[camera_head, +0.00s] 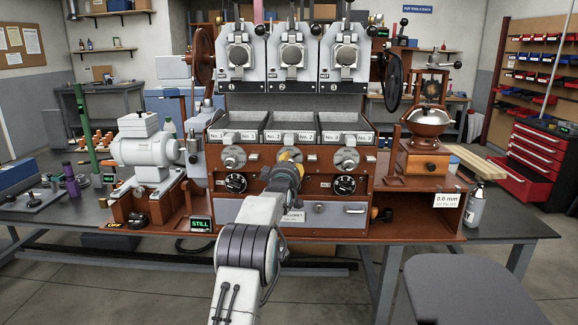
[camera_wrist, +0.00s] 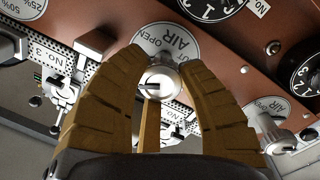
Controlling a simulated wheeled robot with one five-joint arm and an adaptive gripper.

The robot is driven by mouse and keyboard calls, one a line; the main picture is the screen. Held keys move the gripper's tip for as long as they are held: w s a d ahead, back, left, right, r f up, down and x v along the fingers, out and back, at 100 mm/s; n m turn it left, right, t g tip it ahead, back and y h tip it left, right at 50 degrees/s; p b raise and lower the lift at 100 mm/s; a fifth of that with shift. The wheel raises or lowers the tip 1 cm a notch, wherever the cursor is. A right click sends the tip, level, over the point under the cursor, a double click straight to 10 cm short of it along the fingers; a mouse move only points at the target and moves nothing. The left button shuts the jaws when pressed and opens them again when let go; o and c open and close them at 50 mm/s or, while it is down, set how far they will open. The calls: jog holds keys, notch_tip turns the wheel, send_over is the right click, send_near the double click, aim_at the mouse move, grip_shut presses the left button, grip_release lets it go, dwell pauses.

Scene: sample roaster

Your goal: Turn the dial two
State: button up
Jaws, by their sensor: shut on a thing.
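The brown roaster cabinet (camera_head: 322,174) has three bays, each with a silver air knob above a black numbered dial. My gripper (camera_head: 289,157) is at the middle bay, and my arm covers the black dial under it. In the wrist view my gripper's (camera_wrist: 160,76) yellow-brown fingers close on the silver middle air knob (camera_wrist: 160,86), in front of its white AIR/OPEN plate (camera_wrist: 168,42). The middle black dial (camera_wrist: 208,5) shows only in part at the top edge, apart from the fingers. The left dial (camera_head: 236,183) and right dial (camera_head: 344,186) are clear in the head view.
The left air knob (camera_head: 234,158) and right air knob (camera_head: 347,158) flank my gripper closely. Grey trays (camera_head: 238,137) sit above. A motor (camera_head: 146,150) stands left, a grinder (camera_head: 427,125) right. A grey seat (camera_head: 455,290) is at front right.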

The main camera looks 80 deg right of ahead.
jog(key=shift+s+f+b, duration=0.1)
jog(key=shift+f+b, duration=0.05)
jog(key=shift+b, duration=0.25)
jog(key=shift+f+n+b, duration=0.15)
jog(key=shift+n+b, duration=0.85)
jog(key=shift+b, duration=0.15)
jog(key=n, duration=0.1)
jog(key=n+b, duration=0.1)
jog(key=n, duration=0.1)
jog(key=n+b, duration=0.1)
jog(key=n, duration=0.1)
jog(key=shift+r+h, duration=0.25)
jog(key=shift+h, duration=0.05)
jog(key=shift+n, duration=0.5)
jog(key=o, duration=1.2)
jog(key=shift+a, duration=0.1)
jog(key=a, duration=1.1)
jog(key=shift+a+f, duration=0.3)
jog(key=shift+a, duration=0.05)
